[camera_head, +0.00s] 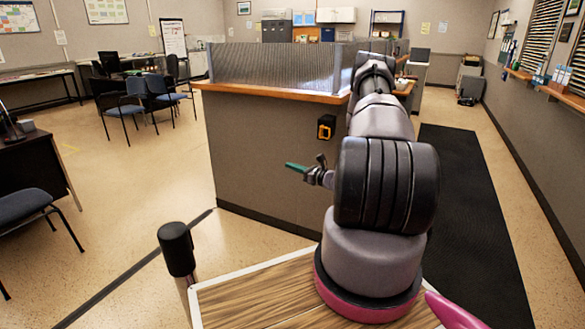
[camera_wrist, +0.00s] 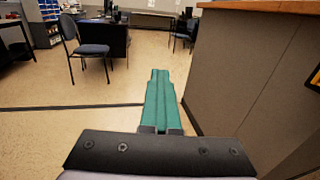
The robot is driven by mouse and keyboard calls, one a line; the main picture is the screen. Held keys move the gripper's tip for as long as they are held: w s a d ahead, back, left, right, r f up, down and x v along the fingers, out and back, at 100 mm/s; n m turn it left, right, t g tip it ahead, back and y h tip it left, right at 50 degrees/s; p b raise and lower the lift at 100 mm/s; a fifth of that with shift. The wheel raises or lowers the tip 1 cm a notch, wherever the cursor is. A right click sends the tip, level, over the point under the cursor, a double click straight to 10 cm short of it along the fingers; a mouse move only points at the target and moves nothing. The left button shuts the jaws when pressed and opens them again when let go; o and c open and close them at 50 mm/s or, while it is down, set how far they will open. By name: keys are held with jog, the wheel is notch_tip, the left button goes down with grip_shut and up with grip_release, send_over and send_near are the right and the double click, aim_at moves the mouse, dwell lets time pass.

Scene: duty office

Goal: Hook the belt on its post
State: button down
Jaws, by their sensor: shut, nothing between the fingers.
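My gripper (camera_head: 297,167) has green fingers and points left, in front of the grey counter panel. In the wrist view the green fingers (camera_wrist: 160,98) lie together, shut, with nothing seen between them.
The grey counter (camera_head: 265,150) with its wooden top edge stands close in front of my arm. A black mat (camera_head: 465,220) lies at right. Blue chairs (camera_head: 160,88) stand far left. Open floor lies left of the counter.

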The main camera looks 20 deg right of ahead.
jog(key=c, duration=1.5)
grip_release()
jog(key=o, duration=0.6)
jog(key=v, duration=1)
jog(key=shift+s+d, duration=0.15)
jog(key=shift+s, duration=0.2)
